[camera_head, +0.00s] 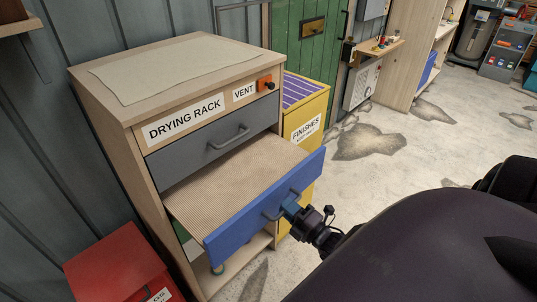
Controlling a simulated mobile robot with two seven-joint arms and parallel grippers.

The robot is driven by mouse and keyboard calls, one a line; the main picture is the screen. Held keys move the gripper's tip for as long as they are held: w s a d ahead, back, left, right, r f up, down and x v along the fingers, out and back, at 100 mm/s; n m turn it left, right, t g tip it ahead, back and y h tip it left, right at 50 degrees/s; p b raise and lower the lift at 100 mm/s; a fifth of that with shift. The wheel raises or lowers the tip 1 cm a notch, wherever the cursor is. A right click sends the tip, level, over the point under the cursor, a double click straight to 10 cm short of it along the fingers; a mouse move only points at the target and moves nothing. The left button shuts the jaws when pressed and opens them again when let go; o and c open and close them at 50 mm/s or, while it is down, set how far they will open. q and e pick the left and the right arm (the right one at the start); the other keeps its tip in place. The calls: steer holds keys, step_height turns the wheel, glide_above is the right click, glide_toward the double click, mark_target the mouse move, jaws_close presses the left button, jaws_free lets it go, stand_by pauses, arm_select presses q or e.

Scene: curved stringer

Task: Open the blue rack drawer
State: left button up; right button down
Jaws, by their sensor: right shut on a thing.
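The blue rack drawer (240,226) is pulled well out of the wooden drying rack (155,160). Its ribbed tan inside (235,177) shows and looks empty. My right gripper (290,208) is at the right part of the blue front, shut on the drawer's handle (272,212). My right arm comes in from the lower right and hides part of the floor. My left gripper is not in view.
A grey drawer (215,140) above is closed. A yellow finishes cabinet (305,115) stands right behind the rack, and a red box (118,265) at lower left. Floor (375,140) to the right is open.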

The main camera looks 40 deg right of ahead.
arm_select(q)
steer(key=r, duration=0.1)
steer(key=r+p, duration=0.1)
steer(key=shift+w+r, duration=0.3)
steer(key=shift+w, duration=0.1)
arm_select(e)
steer(key=r+v, duration=0.1)
steer(key=v, duration=0.7)
steer(key=shift+s+r, duration=0.25)
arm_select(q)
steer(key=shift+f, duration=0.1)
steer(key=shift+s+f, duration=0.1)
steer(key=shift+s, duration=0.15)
arm_select(e)
steer(key=c, duration=1.1)
jaws_free()
steer(key=shift+d, duration=0.1)
steer(key=shift+c, duration=0.2)
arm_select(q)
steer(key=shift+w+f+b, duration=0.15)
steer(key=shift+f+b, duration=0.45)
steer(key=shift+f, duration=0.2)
arm_select(e)
steer(key=v, duration=1)
steer(key=shift+s, duration=0.35)
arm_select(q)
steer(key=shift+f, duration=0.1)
arm_select(e)
steer(key=shift+f, duration=0.1)
